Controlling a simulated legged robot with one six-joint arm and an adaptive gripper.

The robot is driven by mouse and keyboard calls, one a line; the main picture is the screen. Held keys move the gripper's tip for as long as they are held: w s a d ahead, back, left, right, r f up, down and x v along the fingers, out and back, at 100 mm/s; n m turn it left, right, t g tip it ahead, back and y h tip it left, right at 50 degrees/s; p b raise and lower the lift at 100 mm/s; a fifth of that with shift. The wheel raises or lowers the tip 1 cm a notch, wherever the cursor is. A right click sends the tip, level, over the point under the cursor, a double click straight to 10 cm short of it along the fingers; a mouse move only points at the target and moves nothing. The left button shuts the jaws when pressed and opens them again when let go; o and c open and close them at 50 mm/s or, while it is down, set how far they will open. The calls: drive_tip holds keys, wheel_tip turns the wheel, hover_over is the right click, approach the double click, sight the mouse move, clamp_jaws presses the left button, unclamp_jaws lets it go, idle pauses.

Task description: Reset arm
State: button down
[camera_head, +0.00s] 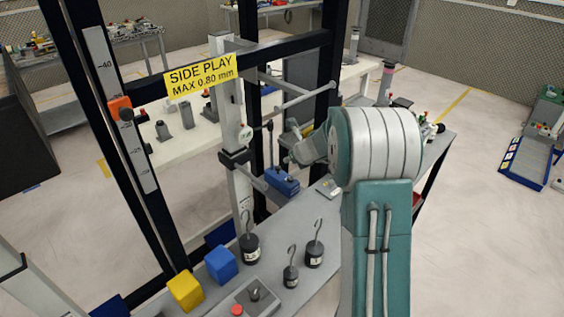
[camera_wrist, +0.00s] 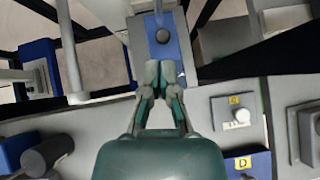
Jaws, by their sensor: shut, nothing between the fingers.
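My arm reaches in from the lower right of the head view, with a large teal and grey joint in front. My gripper (camera_wrist: 164,72) shows in the wrist view with its fingertips together and nothing between them. It also shows partly in the head view (camera_head: 290,145), left of the large joint. In the wrist view the fingertips are over or beside a blue fixture (camera_wrist: 180,50) with a grey round knob. A blue fixture with an upright lever (camera_head: 283,182) stands on the bench below the gripper in the head view. I cannot tell whether they touch it.
A dark upright frame with a yellow "SIDE PLAY" sign (camera_head: 200,76) stands close left of the gripper. Several hooked black weights (camera_head: 250,249), a yellow cube (camera_head: 186,291) and a blue cube (camera_head: 221,263) stand on the grey bench. Open floor lies to the right.

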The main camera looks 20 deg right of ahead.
drive_tip(key=s+a+r+n+g, duration=0.1)
drive_tip(key=s+a+r+n, duration=0.6)
drive_tip(key=s+n, duration=0.25)
drive_tip(key=s+a+r+n+g, duration=0.1)
drive_tip(key=s+a+r+n, duration=0.6)
drive_tip(key=s, duration=0.4)
drive_tip(key=s+n+g+h, duration=0.1)
drive_tip(key=s+n+h, duration=0.1)
drive_tip(key=s+n, duration=1.4)
drive_tip(key=shift+s+a+r+n, duration=0.2)
drive_tip(key=shift+s+a+n, duration=0.15)
drive_tip(key=shift+s, duration=0.8)
